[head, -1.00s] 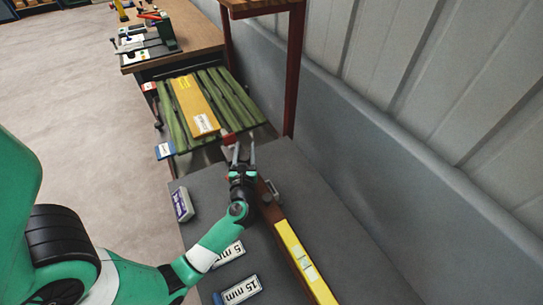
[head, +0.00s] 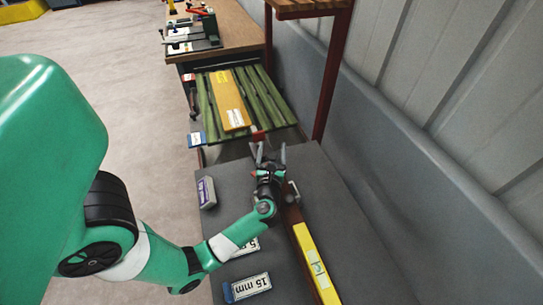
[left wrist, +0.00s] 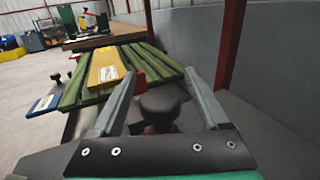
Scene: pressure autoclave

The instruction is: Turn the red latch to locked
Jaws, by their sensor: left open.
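My left gripper (head: 269,150) is open at the far end of the dark grey bench, its fingers pointing away toward the green slatted rack. In the left wrist view a dark round knob (left wrist: 160,102) with red below it stands between the open fingers, and no grip on it shows. A small red part (head: 258,136) shows just beyond the fingertips in the head view. I cannot tell which red part is the latch, or its position. My right gripper is not in view.
A yellow-topped bar (head: 316,262) lies along the grey bench (head: 345,230), near the labels marked 15 mm (head: 252,286). The green rack (head: 275,108) carries an orange-yellow board (head: 230,99). A red post (head: 332,75) and the grey wall stand to the right.

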